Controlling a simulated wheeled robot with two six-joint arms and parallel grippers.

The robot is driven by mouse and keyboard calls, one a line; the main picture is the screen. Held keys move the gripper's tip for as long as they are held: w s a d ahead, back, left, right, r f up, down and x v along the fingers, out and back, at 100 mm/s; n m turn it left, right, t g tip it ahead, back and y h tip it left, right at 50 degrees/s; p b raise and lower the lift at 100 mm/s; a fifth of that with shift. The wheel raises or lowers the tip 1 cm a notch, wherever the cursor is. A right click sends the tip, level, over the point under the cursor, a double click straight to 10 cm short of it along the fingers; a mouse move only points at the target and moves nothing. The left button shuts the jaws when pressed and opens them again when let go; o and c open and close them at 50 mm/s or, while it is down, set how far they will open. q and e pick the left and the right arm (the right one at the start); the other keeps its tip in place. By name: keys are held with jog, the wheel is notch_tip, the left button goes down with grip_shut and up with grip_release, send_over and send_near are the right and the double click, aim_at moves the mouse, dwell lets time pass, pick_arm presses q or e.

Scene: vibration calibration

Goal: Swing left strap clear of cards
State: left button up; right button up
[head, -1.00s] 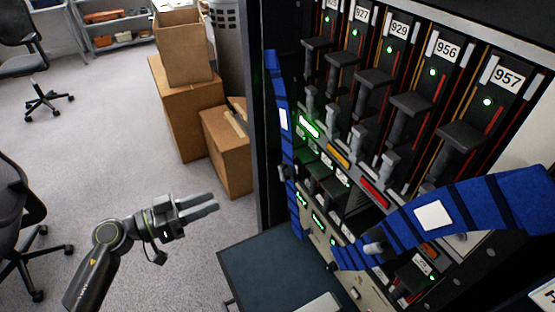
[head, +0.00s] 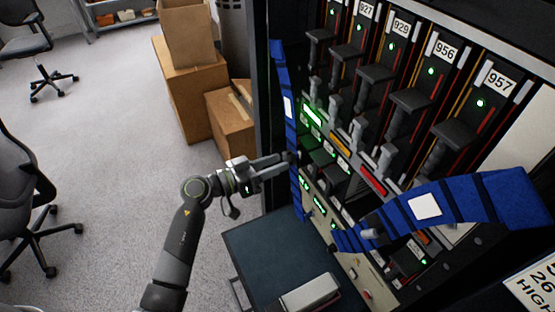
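The left strap (head: 292,140), blue with dark bands and a white patch, hangs down the left side of the card rack. A small dark knob (head: 293,157) sits on it partway down. My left gripper (head: 287,163) has its two fingers pointing right, with the tips at this knob. The fingers look slightly apart; I cannot tell whether they touch the knob. The cards (head: 411,102) stand in a row in the rack, with black handles, green lights and number labels such as 956 and 957. My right gripper is not in view.
A second blue strap (head: 470,203) crosses the lower right of the rack, with a grey knob (head: 370,234). A dark table or cart top (head: 262,250) stands below the left strap. Cardboard boxes (head: 190,90) are stacked behind my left arm. Office chairs (head: 25,200) stand at left.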

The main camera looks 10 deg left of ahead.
pick_arm(q)
jog(key=shift+w+d, duration=0.3)
jog(key=shift+d, duration=0.15)
grip_shut()
